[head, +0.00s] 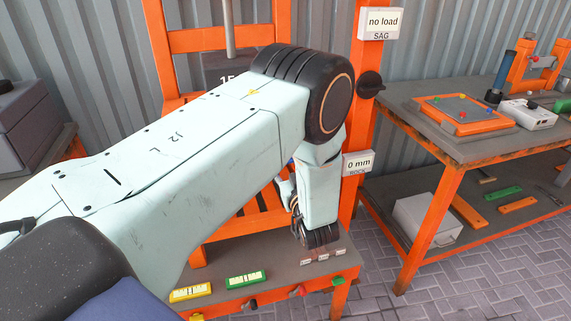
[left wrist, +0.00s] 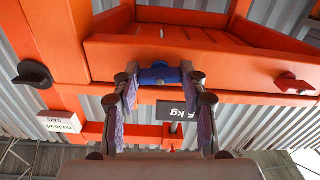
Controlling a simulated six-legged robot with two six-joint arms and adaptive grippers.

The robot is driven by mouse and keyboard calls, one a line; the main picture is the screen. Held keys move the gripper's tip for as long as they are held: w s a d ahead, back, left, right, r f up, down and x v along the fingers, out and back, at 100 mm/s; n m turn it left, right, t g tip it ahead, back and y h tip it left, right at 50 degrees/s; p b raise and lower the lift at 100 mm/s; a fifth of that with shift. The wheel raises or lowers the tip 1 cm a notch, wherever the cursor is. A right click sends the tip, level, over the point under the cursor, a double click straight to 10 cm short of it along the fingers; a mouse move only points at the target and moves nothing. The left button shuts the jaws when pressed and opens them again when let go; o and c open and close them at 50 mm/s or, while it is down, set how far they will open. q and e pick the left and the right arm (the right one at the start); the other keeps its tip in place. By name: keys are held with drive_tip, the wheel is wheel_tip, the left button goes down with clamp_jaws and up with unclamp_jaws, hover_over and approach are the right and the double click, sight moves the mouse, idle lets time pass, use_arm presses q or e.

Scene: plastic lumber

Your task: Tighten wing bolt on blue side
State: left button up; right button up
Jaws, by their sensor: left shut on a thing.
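In the left wrist view, which looks upside down, the blue wing bolt (left wrist: 160,74) sits on the orange frame. The two fingers of my left gripper (left wrist: 161,90) stand on either side of it, with their tips at its ends, shut on it. A red wing bolt (left wrist: 291,83) is on the same frame to the right, clear of the fingers. In the head view my left arm crosses the picture and hides most of the gripper and the blue bolt. My right gripper is in neither view.
An orange post carries a "no load" sign (head: 381,23), a black knob (head: 370,84) and a "0 mm" sign (head: 358,164). The frame's lower shelf holds yellow (head: 190,292) and green (head: 245,279) blocks. A workbench (head: 455,150) stands to the right, with paved floor between.

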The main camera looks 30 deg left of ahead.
use_arm(q)
drive_tip(key=shift+f, duration=0.1)
idle(0.3)
drive_tip(key=o, duration=1.1)
drive_tip(key=shift+o, duration=0.2)
drive_tip(key=v, duration=0.7)
drive_tip(key=shift+s+d, duration=0.15)
drive_tip(key=shift+d, duration=0.05)
